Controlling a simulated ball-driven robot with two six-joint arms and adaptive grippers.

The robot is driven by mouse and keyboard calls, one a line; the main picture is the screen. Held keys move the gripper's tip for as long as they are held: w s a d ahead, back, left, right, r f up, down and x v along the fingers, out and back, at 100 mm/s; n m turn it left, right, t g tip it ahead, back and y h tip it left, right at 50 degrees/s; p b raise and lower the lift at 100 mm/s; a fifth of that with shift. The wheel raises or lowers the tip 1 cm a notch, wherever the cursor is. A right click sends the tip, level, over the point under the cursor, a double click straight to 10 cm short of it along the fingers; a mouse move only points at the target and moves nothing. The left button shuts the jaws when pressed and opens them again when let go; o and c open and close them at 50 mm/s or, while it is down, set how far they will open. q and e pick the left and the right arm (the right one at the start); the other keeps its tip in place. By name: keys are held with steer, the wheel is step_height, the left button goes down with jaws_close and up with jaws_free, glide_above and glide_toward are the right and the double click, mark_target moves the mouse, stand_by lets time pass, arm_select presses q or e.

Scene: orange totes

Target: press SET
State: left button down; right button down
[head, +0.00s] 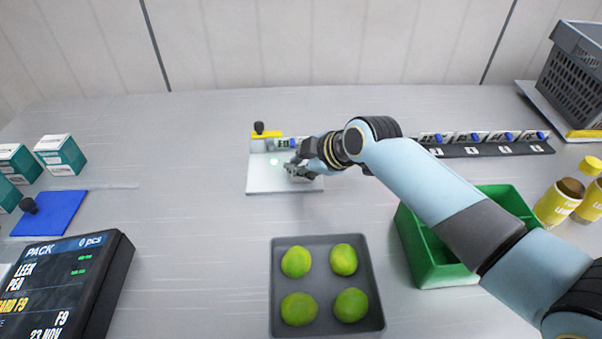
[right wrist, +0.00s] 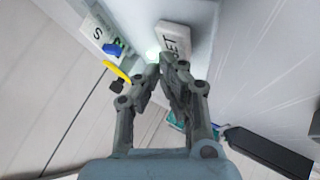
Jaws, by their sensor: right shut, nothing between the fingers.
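The white SET block (right wrist: 176,38) shows in the right wrist view just beyond my fingertips, its lettering partly covered by them. My right gripper (right wrist: 167,64) is shut and empty, its fingertips at the near edge of the block; I cannot tell whether they touch it. In the head view the right gripper (head: 294,170) is over the right part of a white panel (head: 262,183) at the back of the table, hiding the SET block there. A small green light (head: 273,161) glows on the panel, left of the fingertips. My left gripper is not in view.
A yellow bar with a black knob (head: 262,131) stands at the panel's back edge. A grey tray (head: 277,315) of green fruit and a green bin (head: 446,276) lie nearer. A dark PACK display (head: 112,280) stands front left. The table left of the panel is mostly clear.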

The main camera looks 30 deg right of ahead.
steer(key=shift+f+b, duration=0.4)
steer(key=shift+f, duration=0.1)
stand_by(0.6)
stand_by(0.3)
steer(key=shift+r+p, duration=0.95)
steer(key=shift+r, duration=0.1)
step_height(320, 180, up, 5)
steer(key=p, duration=0.4)
steer(key=shift+p, duration=0.4)
